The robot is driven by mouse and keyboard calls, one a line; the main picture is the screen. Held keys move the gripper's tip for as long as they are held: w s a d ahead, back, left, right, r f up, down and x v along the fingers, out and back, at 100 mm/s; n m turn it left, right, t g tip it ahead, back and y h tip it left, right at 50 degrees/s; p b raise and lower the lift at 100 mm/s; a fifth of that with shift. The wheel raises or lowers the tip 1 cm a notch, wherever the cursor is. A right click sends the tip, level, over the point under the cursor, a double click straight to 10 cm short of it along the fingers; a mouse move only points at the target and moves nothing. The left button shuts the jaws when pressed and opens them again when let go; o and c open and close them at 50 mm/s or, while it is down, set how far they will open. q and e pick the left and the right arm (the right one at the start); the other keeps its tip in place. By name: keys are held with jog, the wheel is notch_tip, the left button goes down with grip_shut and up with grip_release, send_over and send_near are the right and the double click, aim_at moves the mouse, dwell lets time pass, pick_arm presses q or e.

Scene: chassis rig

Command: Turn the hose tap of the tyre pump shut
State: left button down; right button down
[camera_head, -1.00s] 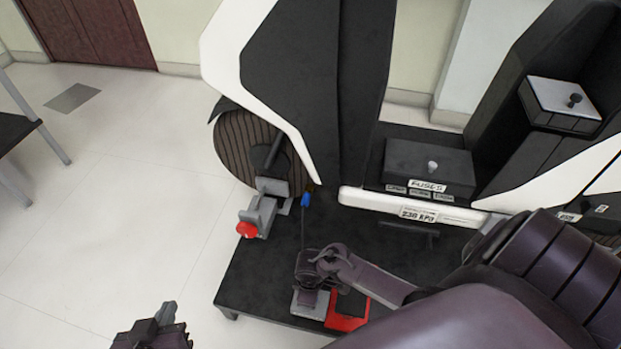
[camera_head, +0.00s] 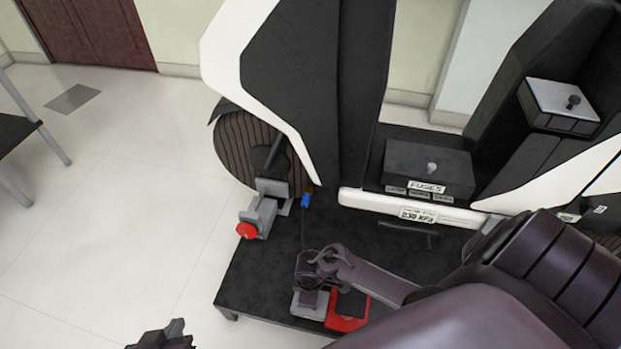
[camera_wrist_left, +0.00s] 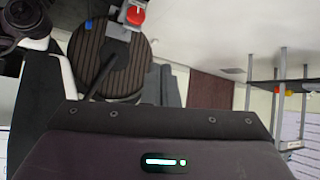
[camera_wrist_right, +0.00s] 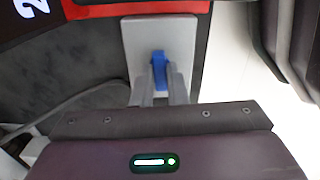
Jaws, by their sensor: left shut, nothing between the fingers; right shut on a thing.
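The tyre pump (camera_head: 346,318), red with a black top, sits on the black platform, with a light grey block (camera_head: 308,312) at its left. In the right wrist view a blue tap handle (camera_wrist_right: 158,62) stands on this grey plate (camera_wrist_right: 184,40). My right gripper (camera_wrist_right: 162,80) is shut on the handle. In the head view my right gripper (camera_head: 310,292) covers the tap. The tap's turn angle is hard to judge. My left gripper (camera_head: 170,332) is at the bottom edge, over the floor left of the platform, shut and empty; its fingers (camera_wrist_left: 168,85) show in the left wrist view.
The black platform (camera_head: 255,275) bears the chassis. A wheel (camera_head: 240,145) and a grey clamp with a red knob (camera_head: 246,230) stand at its left. A blue fitting (camera_head: 305,200) is by the wheel. A fuse box (camera_head: 428,165) is behind. The left floor is free.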

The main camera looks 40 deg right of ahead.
jog(key=shift+r+n+p, duration=0.15)
jog(key=shift+n+p, duration=0.4)
jog(key=shift+n, duration=0.45)
jog(key=n+p, duration=0.1)
jog(key=n, duration=0.2)
jog(key=shift+w+n, duration=0.1)
jog(key=shift+n, duration=0.2)
jog(key=n, duration=0.3)
jog(key=shift+n, duration=0.3)
jog(key=n, duration=0.3)
jog(key=shift+n, duration=0.3)
pick_arm(q)
jog(key=s+a+f+g+y, duration=0.1)
jog(key=s+a+f+g, duration=0.1)
jog(key=s+f+g, duration=0.1)
jog(key=shift+s+f+g+y+b, duration=0.35)
jog(key=shift+s+f, duration=0.3)
jog(key=shift+s, duration=0.5)
pick_arm(e)
jog(key=shift+n, duration=2.2)
jog(key=shift+a, duration=0.1)
jog(key=c, duration=1.4)
grip_release()
jog(key=shift+c, duration=0.2)
